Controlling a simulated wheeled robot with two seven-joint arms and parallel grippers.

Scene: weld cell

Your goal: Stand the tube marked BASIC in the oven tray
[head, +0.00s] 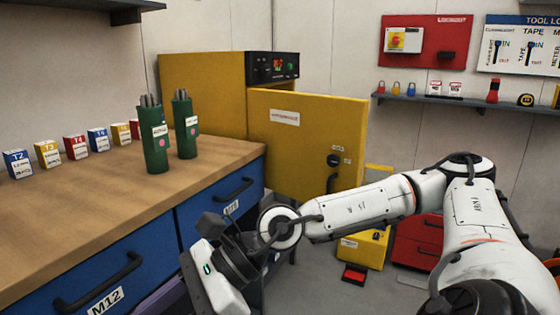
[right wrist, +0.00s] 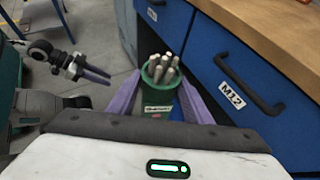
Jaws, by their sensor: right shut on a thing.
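My right gripper (right wrist: 162,104) is shut on a green tube (right wrist: 150,124) of pale rods, upright between its purple fingers beside the blue drawers; the writing on its white label is too small to read. In the head view the right hand is low in front of the bench, and the held tube is hidden. Two more green tubes, a nearer one (head: 154,150) and a farther one (head: 186,135), stand on the bench, labels unreadable. The yellow oven (head: 200,82) has its door (head: 318,140) swung open; its inside and tray are hidden. My left gripper (right wrist: 97,75) is empty, its finger gap unclear.
The wooden bench top (head: 95,210) has blue drawers (head: 150,250) below with protruding handles. Several small boxes (head: 76,147) line its back. A yellow case (head: 360,250) and a red cabinet (head: 418,245) stand on the floor beyond my right arm. The bench's near part is clear.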

